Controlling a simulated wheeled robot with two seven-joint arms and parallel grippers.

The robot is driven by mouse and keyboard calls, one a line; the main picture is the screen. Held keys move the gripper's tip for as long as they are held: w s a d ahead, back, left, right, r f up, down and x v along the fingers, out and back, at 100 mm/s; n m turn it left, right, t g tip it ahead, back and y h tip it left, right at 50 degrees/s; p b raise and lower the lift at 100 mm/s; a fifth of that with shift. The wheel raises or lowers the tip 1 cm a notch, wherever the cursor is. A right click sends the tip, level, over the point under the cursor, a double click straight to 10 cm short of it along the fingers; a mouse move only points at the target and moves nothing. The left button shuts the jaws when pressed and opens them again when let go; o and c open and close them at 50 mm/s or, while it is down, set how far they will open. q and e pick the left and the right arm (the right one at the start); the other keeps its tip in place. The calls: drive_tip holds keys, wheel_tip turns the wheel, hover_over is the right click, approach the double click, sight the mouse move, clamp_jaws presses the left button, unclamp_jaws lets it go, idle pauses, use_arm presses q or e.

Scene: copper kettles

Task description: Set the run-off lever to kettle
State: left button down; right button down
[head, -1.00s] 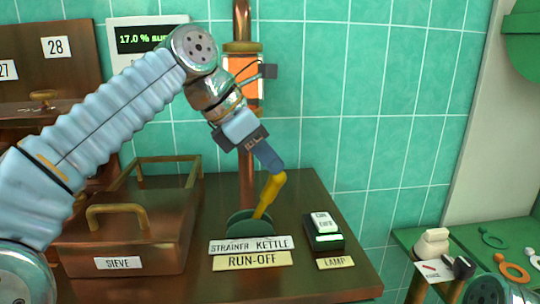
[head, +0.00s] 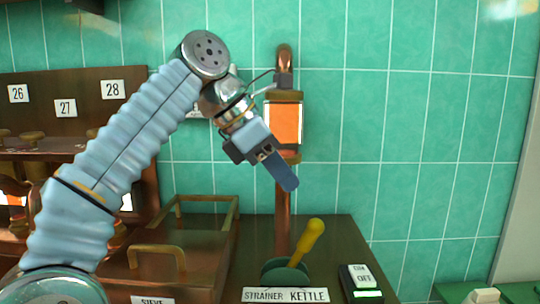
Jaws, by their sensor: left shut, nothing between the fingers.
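The run-off lever has a yellow handle (head: 313,237) on a round dark green base (head: 286,272). The handle leans to the right, over the KETTLE side of its STRAINER / KETTLE label (head: 286,295). My left gripper (head: 289,184) is shut and empty, its blue fingers pointing down and right. It hangs above and a little left of the handle's tip, with a visible gap between them. My right gripper is not in view.
A copper sieve box (head: 200,264) with brass handles stands left of the lever. A small ON/OFF switch box (head: 361,281) stands close to its right. A copper pipe (head: 283,210) with a glowing orange window (head: 283,123) rises behind the lever.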

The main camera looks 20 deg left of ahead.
use_arm(q)
drive_tip(key=shift+v, duration=2.1)
